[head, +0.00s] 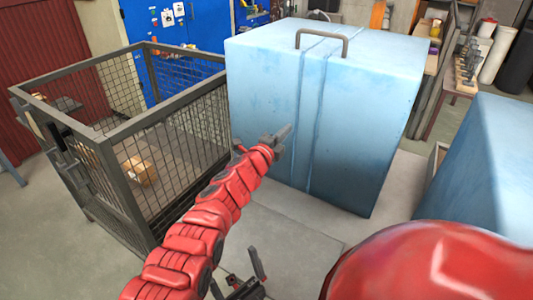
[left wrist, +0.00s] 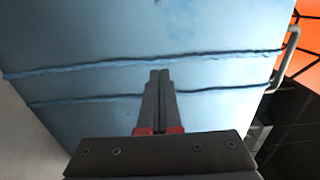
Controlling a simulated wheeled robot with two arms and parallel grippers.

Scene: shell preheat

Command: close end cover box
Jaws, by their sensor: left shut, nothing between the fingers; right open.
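The light blue box (head: 350,120) stands in the middle of the head view, with a grey handle (head: 321,38) on top and two seam lines running down its front face. My left gripper (head: 287,130) is in front of that face, left of the seams, shut and empty. In the left wrist view the shut fingers (left wrist: 159,75) point at the blue face (left wrist: 90,35) and overlap the seams; I cannot tell whether they touch it. The handle also shows at the right there (left wrist: 290,50). My right gripper (head: 236,276) is low at the bottom, open and empty.
A dark mesh cage (head: 190,115) with a small cardboard box (head: 140,170) inside stands at the left. A second light blue block (head: 490,160) stands at the right. Shelves and a bench (head: 462,85) are behind. Some grey floor (head: 285,235) is clear in front of the box.

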